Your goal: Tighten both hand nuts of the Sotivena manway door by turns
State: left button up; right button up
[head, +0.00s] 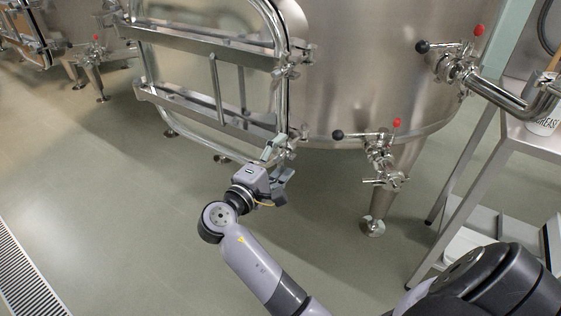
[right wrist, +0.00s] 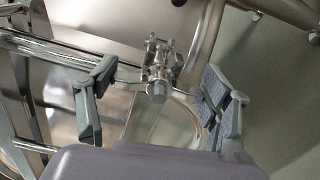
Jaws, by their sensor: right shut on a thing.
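The manway door is a polished steel door with two cross rails (head: 205,35) and a rounded tubular frame, on the front of a large vat. The upper hand nut (head: 290,66) is at the door's right edge. The lower hand nut (right wrist: 158,90) sits between the fingers of my right gripper (right wrist: 157,98) in the right wrist view. In the head view, my right gripper (head: 277,160) is at the door's lower right corner, shut on the lower nut and partly hiding it. My left gripper is out of view.
Valves with red and black knobs (head: 378,150) stick out from the vat (head: 360,70) to the right of the door. A vat leg (head: 385,200) stands below them. A steel table (head: 520,135) with a white tub (head: 545,122) is at right. The floor (head: 120,200) is clear at left.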

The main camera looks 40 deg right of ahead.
jog(key=m+b, duration=0.2)
jog(key=shift+f+m, duration=0.2)
jog(key=shift+m, duration=0.5)
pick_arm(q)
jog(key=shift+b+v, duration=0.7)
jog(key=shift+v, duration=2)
pick_arm(e)
jog(key=shift+m, duration=0.7)
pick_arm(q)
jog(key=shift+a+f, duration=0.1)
pick_arm(e)
jog(key=shift+r, duration=0.1)
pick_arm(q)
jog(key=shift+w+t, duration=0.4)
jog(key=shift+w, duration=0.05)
pick_arm(e)
jog(key=shift+m, duration=0.3)
jog(key=o, duration=1.2)
jog(key=shift+c, duration=0.2)
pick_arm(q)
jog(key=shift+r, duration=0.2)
